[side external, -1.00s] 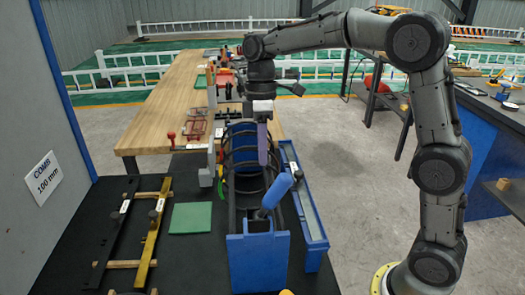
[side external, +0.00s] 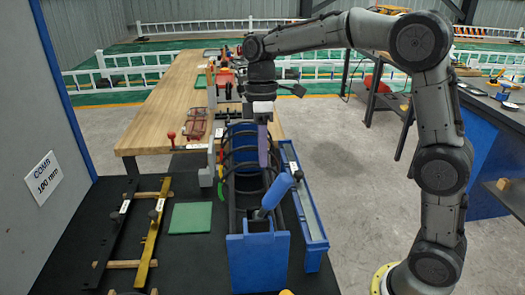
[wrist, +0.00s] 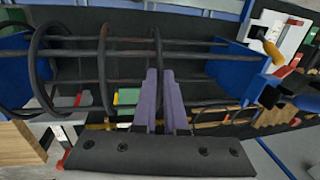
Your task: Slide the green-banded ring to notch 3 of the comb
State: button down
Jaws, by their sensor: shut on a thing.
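My gripper (side external: 263,150), with purple fingers, reaches down to the right side of the rebar cage (side external: 232,196). In the wrist view the fingers (wrist: 166,76) are shut on a dark ring (wrist: 158,42) around the long bars. A black notched bar (side external: 116,232) and a yellow bar (side external: 150,240) lie at the left on wooden battens; I cannot tell which is the comb. The notch numbers are not readable.
A blue block (side external: 258,262) holds the cage's near end, with a blue-handled tool (side external: 276,192) above it. A long blue tray (side external: 308,225) lies along the right. A green pad (side external: 190,218) lies left of the cage. A panel sign (side external: 42,177) reads "COMB 100 mm".

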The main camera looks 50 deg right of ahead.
jog(key=s+a, duration=0.6)
jog(key=shift+s+a, duration=0.3)
jog(key=shift+a, duration=0.05)
jog(key=c, duration=1)
grip_release()
jog(key=shift+o, duration=0.2)
notch_tip(320, 180, up, 14)
jog(key=w+d, duration=0.2)
jog(key=shift+f, duration=0.2)
